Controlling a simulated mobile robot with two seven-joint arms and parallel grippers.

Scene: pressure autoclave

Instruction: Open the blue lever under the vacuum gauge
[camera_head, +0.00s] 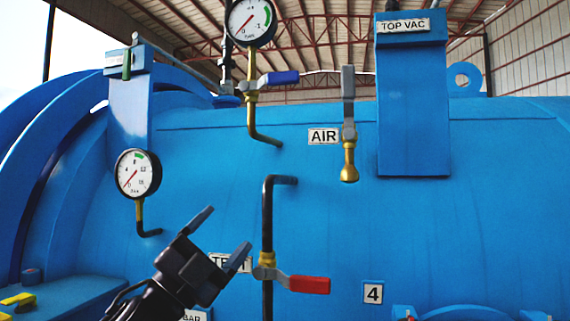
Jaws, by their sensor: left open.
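The blue lever (278,78) sits on a brass valve under the upper round gauge (250,20), left of the picture's middle at the top. The lever points right, roughly level, across the brass pipe. My left gripper (230,226) is at the lower left, with its two dark fingers spread and nothing between them. It points up and right, well below the blue lever and apart from it. It partly covers a "TEST" label (242,264). My right gripper is not in view.
A red lever (309,285) on a black vertical pipe (267,215) is close to the right of my left gripper. A second gauge (138,174) is on the left. A grey lever (348,95) stands upright by the "AIR" label (324,136). The blue tank (450,230) fills the background.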

